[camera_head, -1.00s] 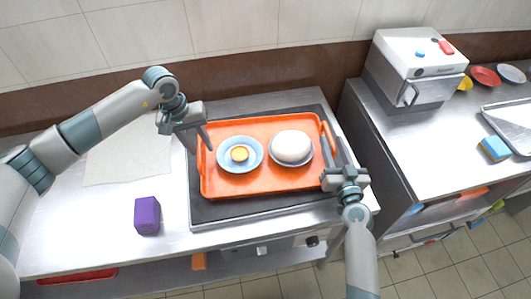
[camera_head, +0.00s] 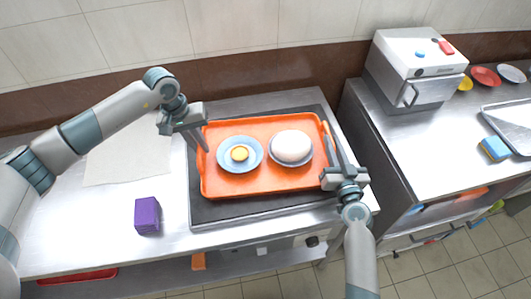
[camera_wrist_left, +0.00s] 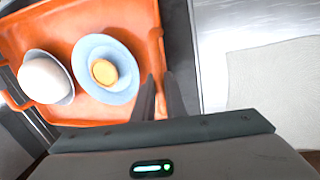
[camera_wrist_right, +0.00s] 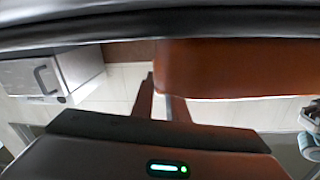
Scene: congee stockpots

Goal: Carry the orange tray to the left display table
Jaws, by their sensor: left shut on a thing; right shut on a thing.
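The orange tray (camera_head: 264,188) lies over the dark cooktop panel on the steel counter. It carries a blue plate with a yellow round item (camera_head: 240,153) and a blue bowl with a white mound (camera_head: 291,147). My left gripper (camera_head: 204,148) is shut on the tray's left rim; the left wrist view shows its fingers (camera_wrist_left: 160,98) at that rim. My right gripper (camera_head: 330,150) is shut on the tray's right rim. In the right wrist view, its fingers (camera_wrist_right: 162,100) meet the tray's edge (camera_wrist_right: 230,70).
A pale sheet (camera_head: 128,152) lies on the counter at the left. A purple block (camera_head: 147,215) stands near the front edge. A gap separates this counter from the right one, which holds a steel box appliance (camera_head: 412,68), a sponge (camera_head: 495,148) and small dishes (camera_head: 485,76).

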